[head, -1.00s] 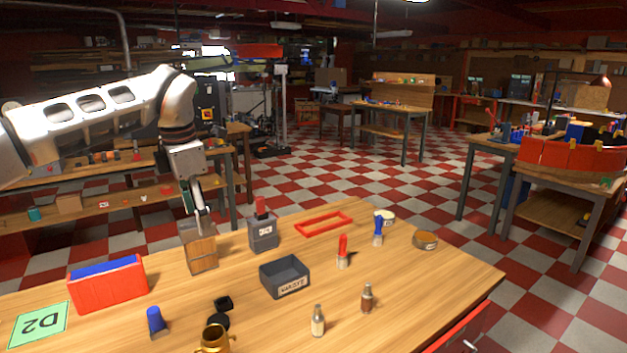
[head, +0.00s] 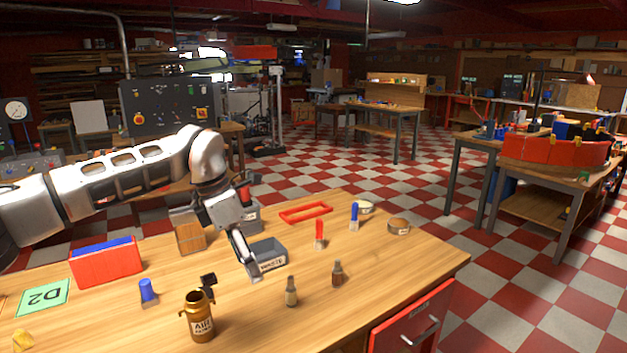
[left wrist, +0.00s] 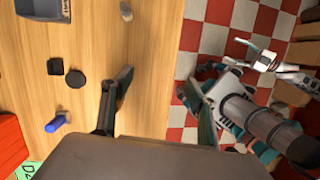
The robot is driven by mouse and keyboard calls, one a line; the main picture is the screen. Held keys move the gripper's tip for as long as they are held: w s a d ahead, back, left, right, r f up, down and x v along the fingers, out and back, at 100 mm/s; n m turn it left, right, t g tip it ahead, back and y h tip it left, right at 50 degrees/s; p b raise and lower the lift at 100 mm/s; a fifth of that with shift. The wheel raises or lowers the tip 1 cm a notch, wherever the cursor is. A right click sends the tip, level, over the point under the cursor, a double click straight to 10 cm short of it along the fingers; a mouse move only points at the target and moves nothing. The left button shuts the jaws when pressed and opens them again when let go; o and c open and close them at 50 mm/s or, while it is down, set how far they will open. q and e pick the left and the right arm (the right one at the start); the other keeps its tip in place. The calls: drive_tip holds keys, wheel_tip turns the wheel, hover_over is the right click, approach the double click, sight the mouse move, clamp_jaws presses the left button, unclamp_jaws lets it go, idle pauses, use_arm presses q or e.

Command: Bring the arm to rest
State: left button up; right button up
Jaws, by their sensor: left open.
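My left arm comes in from the left in the head view, bent at the elbow. Its left gripper (head: 247,268) hangs above the table, in front of the left end of the grey bin in the picture. In the left wrist view the two dark fingers of the left gripper (left wrist: 162,95) are spread wide, with nothing between them. One finger shows over the wooden table (left wrist: 150,60), the other over the checkered floor. I cannot make out my right gripper.
Table space is bare at the front right. A red drawer (head: 412,322) sits below.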

use_arm(q)
drive_tip(key=s+d+f+g+h, duration=0.25)
drive_tip(key=s+d+f, duration=0.2)
drive_tip(key=d, duration=0.45)
drive_tip(key=s+d+f+g+h, duration=0.1)
drive_tip(key=s+d+f+h, duration=0.4)
drive_tip(key=d, duration=0.4)
drive_tip(key=s+d+r+n+t+h, duration=0.3)
drive_tip(key=s+d+n+h, duration=0.4)
drive_tip(key=d+n+h, duration=0.25)
drive_tip(key=w+a+f+n+t+y+b, duration=0.1)
drive_tip(key=a+f+n+t+y, duration=0.4)
drive_tip(key=a+f+n+t, duration=0.55)
drive_tip(key=w+a+f+n+t+y, duration=0.1)
drive_tip(key=a+f+n+t+y, duration=0.5)
drive_tip(key=n, duration=0.8)
drive_tip(key=s+a+f+n+g+y, duration=0.6)
drive_tip(key=s+a+f+n, duration=0.4)
drive_tip(key=s+a+f, duration=0.6)
wheel_tip(320, 180, down, 3)
drive_tip(key=shift+s+a+b, duration=0.35)
drive_tip(key=shift+s, duration=0.25)
